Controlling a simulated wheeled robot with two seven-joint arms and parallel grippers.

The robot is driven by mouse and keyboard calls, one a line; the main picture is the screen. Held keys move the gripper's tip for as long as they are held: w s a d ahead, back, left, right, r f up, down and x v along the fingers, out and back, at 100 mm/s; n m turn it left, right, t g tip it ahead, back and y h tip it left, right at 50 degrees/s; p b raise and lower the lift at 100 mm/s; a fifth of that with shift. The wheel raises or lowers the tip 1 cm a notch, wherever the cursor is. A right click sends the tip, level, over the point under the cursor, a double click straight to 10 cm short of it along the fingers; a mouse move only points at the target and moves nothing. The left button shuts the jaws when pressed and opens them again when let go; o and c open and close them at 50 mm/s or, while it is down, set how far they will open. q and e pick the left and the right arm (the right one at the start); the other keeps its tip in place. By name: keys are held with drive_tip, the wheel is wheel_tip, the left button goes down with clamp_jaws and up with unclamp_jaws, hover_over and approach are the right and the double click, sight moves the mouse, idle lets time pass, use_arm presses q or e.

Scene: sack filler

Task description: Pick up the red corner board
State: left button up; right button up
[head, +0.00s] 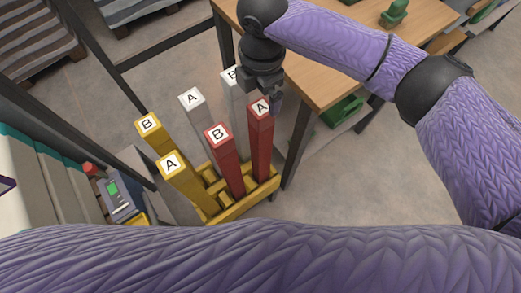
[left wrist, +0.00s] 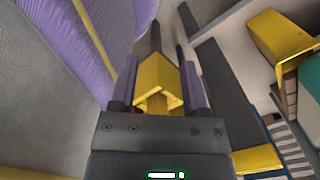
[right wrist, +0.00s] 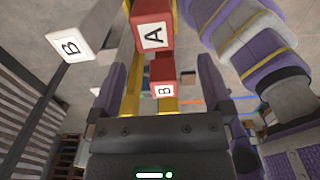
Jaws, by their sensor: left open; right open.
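Two red corner boards stand upright in a yellow rack: one marked A (head: 261,140), one marked B (head: 224,160). My right gripper (head: 264,90) is open and empty, pointing down close above the red A board's top. The right wrist view shows the red A top (right wrist: 152,32) just beyond the fingers and the red B top (right wrist: 163,88) between them in the picture, lower down. I cannot tell whether a finger touches the A board. My left gripper (left wrist: 158,60) is open; a yellow piece (left wrist: 157,82) shows between its fingers, and I cannot tell whether it is held.
The yellow rack (head: 240,208) also holds yellow boards A (head: 187,188) and B (head: 152,132), and white boards A (head: 196,112) and B (head: 233,85). A wooden table (head: 318,78) stands close to the right. A machine with a control panel (head: 116,196) is at left.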

sight(259, 117)
drive_tip(key=f+b, duration=0.1)
drive_tip(key=f, duration=0.2)
drive_tip(key=f+b, duration=0.2)
drive_tip(key=f, duration=0.1)
drive_tip(key=f+b, duration=0.2)
drive_tip(key=f, duration=0.2)
drive_tip(key=shift+w+a, duration=0.25)
use_arm(q)
drive_tip(key=shift+g, duration=0.4)
drive_tip(key=s+f, duration=0.1)
drive_tip(key=a+f, duration=0.1)
drive_tip(key=f, duration=0.1)
drive_tip(key=s+f, duration=0.1)
drive_tip(key=shift+s+a+f, duration=0.3)
drive_tip(key=shift+a, duration=0.05)
use_arm(e)
drive_tip(key=shift+r, duration=0.15)
clamp_jaws()
use_arm(q)
drive_tip(key=shift+w, duration=0.45)
